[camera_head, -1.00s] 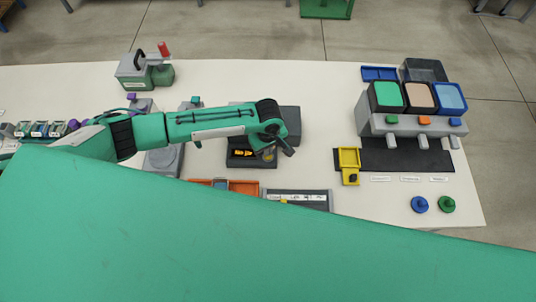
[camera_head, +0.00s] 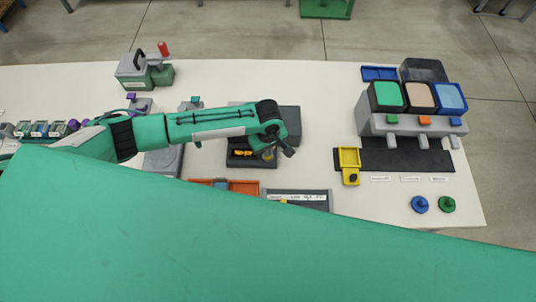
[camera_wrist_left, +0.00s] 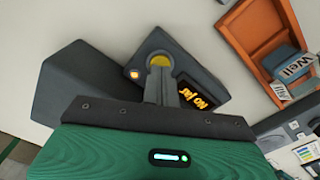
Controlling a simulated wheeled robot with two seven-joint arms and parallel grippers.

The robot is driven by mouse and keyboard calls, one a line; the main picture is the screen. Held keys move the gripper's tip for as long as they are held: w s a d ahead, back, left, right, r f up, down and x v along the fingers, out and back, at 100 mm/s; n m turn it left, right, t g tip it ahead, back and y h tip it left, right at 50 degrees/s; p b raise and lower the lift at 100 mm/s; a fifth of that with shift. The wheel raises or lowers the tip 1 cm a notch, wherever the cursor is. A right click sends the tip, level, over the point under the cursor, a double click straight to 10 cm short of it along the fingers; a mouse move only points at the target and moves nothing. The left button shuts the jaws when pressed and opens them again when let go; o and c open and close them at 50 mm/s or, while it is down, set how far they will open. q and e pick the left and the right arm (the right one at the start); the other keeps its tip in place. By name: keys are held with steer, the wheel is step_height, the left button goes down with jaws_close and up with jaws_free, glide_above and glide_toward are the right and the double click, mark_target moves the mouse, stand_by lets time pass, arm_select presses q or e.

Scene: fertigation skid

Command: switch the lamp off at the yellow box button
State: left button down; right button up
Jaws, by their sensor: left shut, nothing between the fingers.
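A dark box (camera_head: 240,163) stands mid-table, with orange lettering on its display and a round yellow button (camera_head: 268,153). In the left wrist view the display (camera_wrist_left: 193,95) reads "NO jar", a small orange-lit square lamp (camera_wrist_left: 134,74) glows, and the yellow button (camera_wrist_left: 160,59) is partly hidden by my fingers. My left gripper (camera_head: 288,152) is shut and empty, its fingertips (camera_wrist_left: 162,73) over the button. I cannot tell whether they touch it. My right gripper is not in view.
Behind the dark box is a grey block (camera_head: 290,117). An orange tray (camera_head: 243,187) lies in front of it, beside a labelled grey rack (camera_head: 300,196). A three-bin dispenser (camera_head: 400,125) stands right. My own green body covers the near table.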

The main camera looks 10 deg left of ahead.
arm_select(q)
steer(key=shift+f, duration=0.7)
stand_by(0.4)
steer(key=shift+r, duration=0.15)
step_height(320, 180, up, 7)
steer(key=p, duration=0.8)
stand_by(0.5)
